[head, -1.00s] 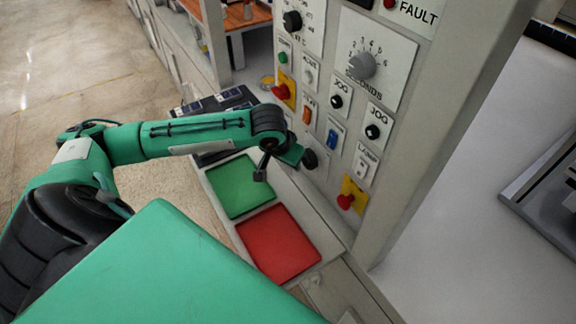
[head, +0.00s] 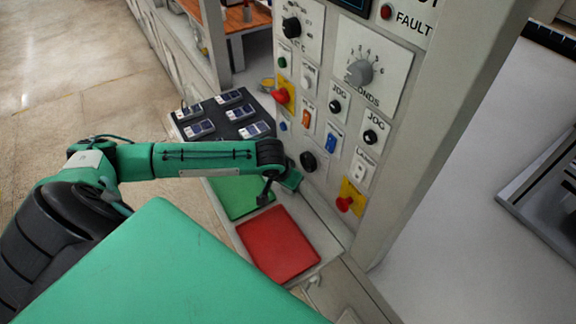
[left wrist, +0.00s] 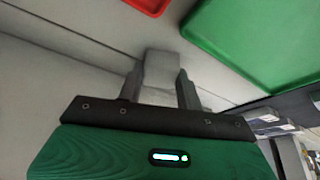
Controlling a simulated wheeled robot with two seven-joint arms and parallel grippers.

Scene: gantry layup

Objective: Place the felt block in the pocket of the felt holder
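My left gripper (left wrist: 160,88) shows from behind in the left wrist view, with its two grey fingers on either side of a small light-grey block (left wrist: 163,66), which looks like the felt block. The fingers appear closed against its sides. In the head view my left gripper (head: 291,181) is small, beside the control panel and above the area by the green and red trays; the block cannot be made out there. I cannot make out the felt holder or its pocket in either view. My right gripper is not in view.
A green tray (head: 232,204) and a red tray (head: 278,245) lie on the grey ledge below the upright control panel (head: 372,100), which has protruding knobs and buttons. A black board (head: 222,118) with several small devices lies behind my arm.

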